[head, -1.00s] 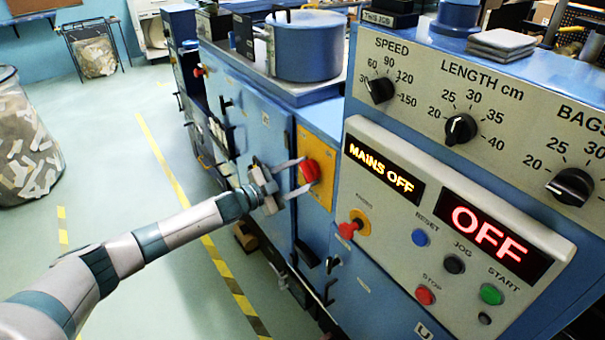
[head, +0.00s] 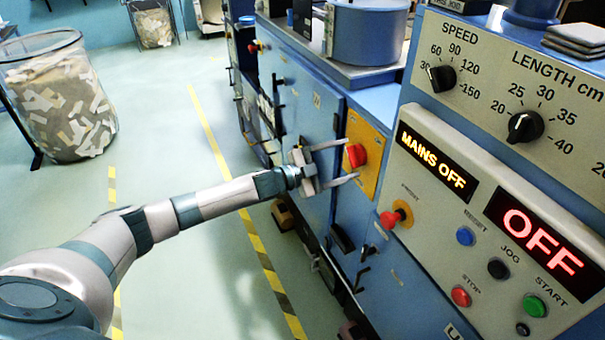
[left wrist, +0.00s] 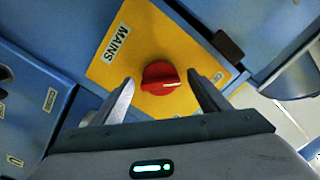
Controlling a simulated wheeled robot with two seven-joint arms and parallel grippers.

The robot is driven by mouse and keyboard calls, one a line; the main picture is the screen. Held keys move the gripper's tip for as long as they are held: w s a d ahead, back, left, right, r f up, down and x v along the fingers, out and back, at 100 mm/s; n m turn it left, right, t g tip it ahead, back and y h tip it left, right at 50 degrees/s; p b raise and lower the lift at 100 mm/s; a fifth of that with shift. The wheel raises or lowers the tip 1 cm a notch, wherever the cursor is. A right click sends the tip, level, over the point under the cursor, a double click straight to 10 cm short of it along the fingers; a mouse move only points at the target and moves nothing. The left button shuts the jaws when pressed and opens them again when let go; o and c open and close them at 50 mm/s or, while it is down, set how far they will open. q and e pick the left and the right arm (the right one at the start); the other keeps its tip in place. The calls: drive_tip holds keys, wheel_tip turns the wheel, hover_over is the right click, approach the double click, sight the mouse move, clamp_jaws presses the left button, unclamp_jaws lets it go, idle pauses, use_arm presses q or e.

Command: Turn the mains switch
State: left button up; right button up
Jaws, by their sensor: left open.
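The mains switch is a red rotary knob (head: 356,155) on a yellow plate (head: 368,132) on the blue machine's side. In the left wrist view the knob (left wrist: 161,78) carries a white mark pointing right, and the plate (left wrist: 140,45) reads MAINS. My left gripper (head: 352,163) is open, its fingers on either side of the knob. In the left wrist view the left gripper (left wrist: 163,92) has the knob between its fingertips, with gaps visible at both sides. The display (head: 433,160) reads MAINS OFF. My right gripper is not in view.
A control panel (head: 455,215) with a red knob (head: 390,219), coloured buttons and an OFF display (head: 540,240) is right of the switch. A mesh bin (head: 60,100) of paper scraps stands at the left. The floor between is clear, with yellow-black tape (head: 262,255).

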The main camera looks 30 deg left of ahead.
use_arm(q)
drive_tip(key=b+v, duration=0.5)
drive_tip(key=v, duration=1)
drive_tip(key=shift+s+a, duration=0.25)
drive_tip(key=shift+s, duration=0.05)
drive_tip(key=shift+f, duration=0.15)
